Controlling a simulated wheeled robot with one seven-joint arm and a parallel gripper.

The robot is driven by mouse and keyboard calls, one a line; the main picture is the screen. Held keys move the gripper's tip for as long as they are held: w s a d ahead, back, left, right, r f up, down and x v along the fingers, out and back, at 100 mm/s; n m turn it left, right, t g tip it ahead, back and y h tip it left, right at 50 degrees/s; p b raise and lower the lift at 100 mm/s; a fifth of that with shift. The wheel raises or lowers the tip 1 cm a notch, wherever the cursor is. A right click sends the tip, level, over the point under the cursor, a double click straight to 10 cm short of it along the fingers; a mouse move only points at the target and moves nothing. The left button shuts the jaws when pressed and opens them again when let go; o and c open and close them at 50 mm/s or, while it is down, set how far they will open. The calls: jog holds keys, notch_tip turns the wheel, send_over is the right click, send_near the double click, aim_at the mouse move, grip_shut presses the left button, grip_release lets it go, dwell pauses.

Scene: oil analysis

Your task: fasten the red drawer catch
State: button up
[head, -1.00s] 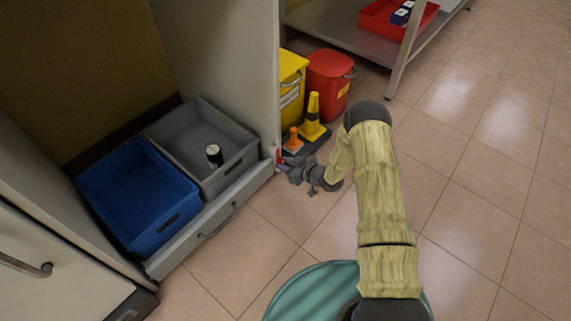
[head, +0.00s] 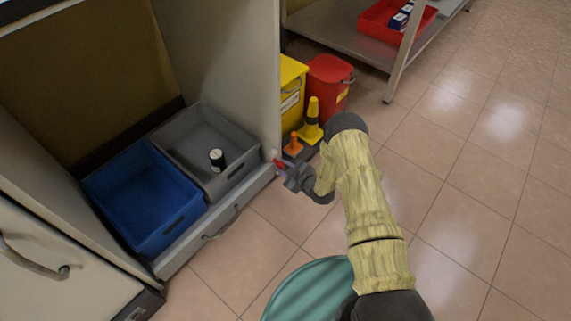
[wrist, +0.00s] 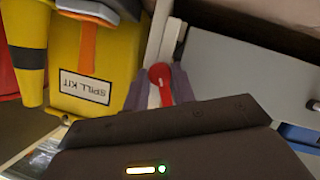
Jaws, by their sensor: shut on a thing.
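The red catch (head: 279,164) is at the right end of the drawer front (head: 222,218), by the cabinet's side wall. In the wrist view the red catch (wrist: 160,75) shows a rounded red end and a red stem between my two grey fingers. My gripper (head: 286,170) is shut on the catch; it also shows in the wrist view (wrist: 160,94). The drawer sits low in the cabinet, its front near the cabinet's front edge. I cannot tell from these views whether the catch is fastened.
A blue bin (head: 145,195) and a grey bin (head: 190,140) holding a dark jar (head: 217,160) sit in the drawer. A yellow spill kit bin (head: 291,92), a red bin (head: 328,82) and cones (head: 310,125) stand close behind my gripper. Floor to the right is clear.

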jog(key=n+t+p, duration=0.1)
jog(key=n+p, duration=0.1)
jog(key=n+t+h+p, duration=0.1)
jog(key=n, duration=0.1)
jog(key=shift+s+f+n+t+p, duration=0.15)
jog(key=shift+s+n+t+p, duration=0.05)
jog(key=shift+n+t+p, duration=0.15)
jog(key=n+t, duration=0.1)
jog(key=n, duration=0.1)
jog(key=shift+a+f+n+t+p, duration=0.1)
jog(key=shift+f+n+t+p, duration=0.05)
jog(key=shift+n+t+p, duration=0.25)
jog(key=shift+f+n+t, duration=0.1)
jog(key=shift+n+t, duration=0.35)
jog(key=shift+n, duration=0.8)
jog(key=o, duration=1)
jog(key=shift+y, duration=0.3)
